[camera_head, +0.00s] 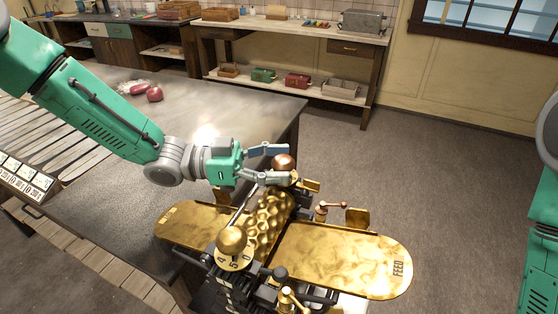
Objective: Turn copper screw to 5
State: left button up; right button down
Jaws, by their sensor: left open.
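The copper screw (283,161) shows as a round copper knob at the far end of a brass and black machine. My left gripper (276,164) comes in from the left and is open. Its two grey fingers lie on the far side and near side of the knob, which shows between their tips. I cannot tell whether they touch it. Any scale at this knob is hidden. A brass ball knob (232,239) at the near end sits over a numbered dial (234,260), where a 4 and a 5 can be made out. My right gripper is out of view.
Brass plates extend from the machine, the right one (345,262) marked FEED. A small copper-tipped crank (331,207) stands near the knob. The machine is at the right end of a grey worktable (110,190). Red objects (154,94) lie farther back. Open floor is right.

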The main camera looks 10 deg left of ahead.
pick_arm(q)
jog(key=shift+s+d+r, duration=0.1)
jog(key=shift+d, duration=0.4)
jog(key=c, duration=1.2)
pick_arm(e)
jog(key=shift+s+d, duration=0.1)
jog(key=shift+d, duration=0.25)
pick_arm(q)
jog(key=shift+a, duration=0.1)
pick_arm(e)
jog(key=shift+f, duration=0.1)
pick_arm(q)
jog(key=shift+n+t, duration=0.3)
jog(key=n+t+y+b, duration=0.1)
jog(key=n+t, duration=0.1)
jog(key=t, duration=0.1)
jog(key=n+t+y+b, duration=0.1)
jog(key=t, duration=0.1)
jog(key=shift+n+t+y+b, duration=0.3)
jog(key=shift+n+t, duration=0.1)
jog(key=shift+n+t+y+b, duration=0.75)
jog(key=shift+n+t+y, duration=0.65)
jog(key=shift+t, duration=0.3)
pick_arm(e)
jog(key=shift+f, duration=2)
